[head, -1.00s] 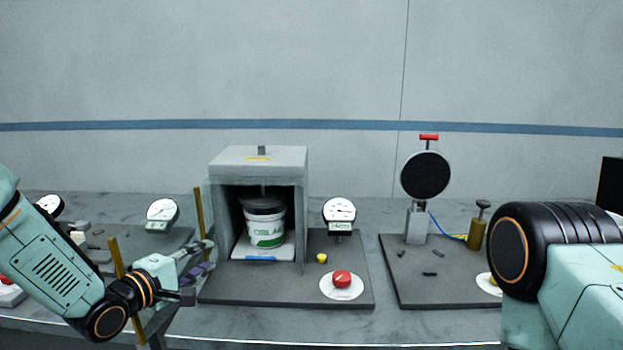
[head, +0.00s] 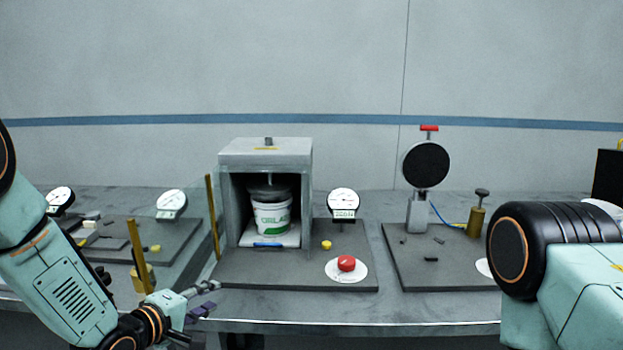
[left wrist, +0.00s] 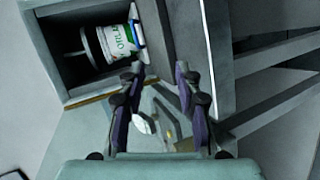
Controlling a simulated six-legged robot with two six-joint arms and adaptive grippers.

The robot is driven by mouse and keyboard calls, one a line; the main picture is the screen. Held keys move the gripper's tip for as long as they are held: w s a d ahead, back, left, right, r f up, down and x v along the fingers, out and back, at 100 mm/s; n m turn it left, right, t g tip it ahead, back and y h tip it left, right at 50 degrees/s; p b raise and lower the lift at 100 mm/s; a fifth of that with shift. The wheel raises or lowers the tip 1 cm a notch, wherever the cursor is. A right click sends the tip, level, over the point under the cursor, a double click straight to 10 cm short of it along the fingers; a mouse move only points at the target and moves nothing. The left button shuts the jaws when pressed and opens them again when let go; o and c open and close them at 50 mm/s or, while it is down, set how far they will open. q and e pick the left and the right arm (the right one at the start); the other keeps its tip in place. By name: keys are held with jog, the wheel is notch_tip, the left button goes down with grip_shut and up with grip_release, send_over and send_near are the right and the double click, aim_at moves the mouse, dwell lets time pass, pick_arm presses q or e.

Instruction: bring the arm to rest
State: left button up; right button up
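My left gripper (head: 207,297) is low at the table's front edge in the head view, left of and in front of the grey box. In the left wrist view its two purple-padded fingers (left wrist: 158,95) stand apart with nothing between them. My right arm comes in at the right of the head view, but its gripper is out of the picture. A white tub with green print (head: 272,217) stands upright inside the open-fronted grey box (head: 266,152). The tub also shows in the left wrist view (left wrist: 120,41), beyond the fingers and apart from them.
A red button (head: 346,263) and a dial gauge (head: 343,203) are on the box's dark base plate. A stand with a black disc (head: 426,170) is at right. Brass posts (head: 212,215) stand left of the box. The left plate holds another gauge (head: 171,203).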

pick_arm(q)
jog(key=s+d+f+m+g+y+b, duration=0.1)
jog(key=s+f+m+g+y+b, duration=0.3)
jog(key=s+f, duration=1.3)
jog(key=s+f+m+g+b, duration=0.1)
jog(key=s+f+m+g, duration=0.1)
jog(key=s, duration=0.6)
jog(key=s+a+f+m+g+y+b, duration=0.1)
jog(key=s+f+m+g, duration=0.2)
jog(key=s+f, duration=0.3)
jog(key=s+a+f+m+g+b, duration=0.1)
jog(key=s+f+m+g+b, duration=0.1)
jog(key=s, duration=0.8)
notch_tip(320, 180, down, 2)
jog(key=shift+a+m+g, duration=0.15)
jog(key=shift+m+g, duration=0.35)
jog(key=shift+g, duration=0.4)
jog(key=shift+w+a, duration=0.1)
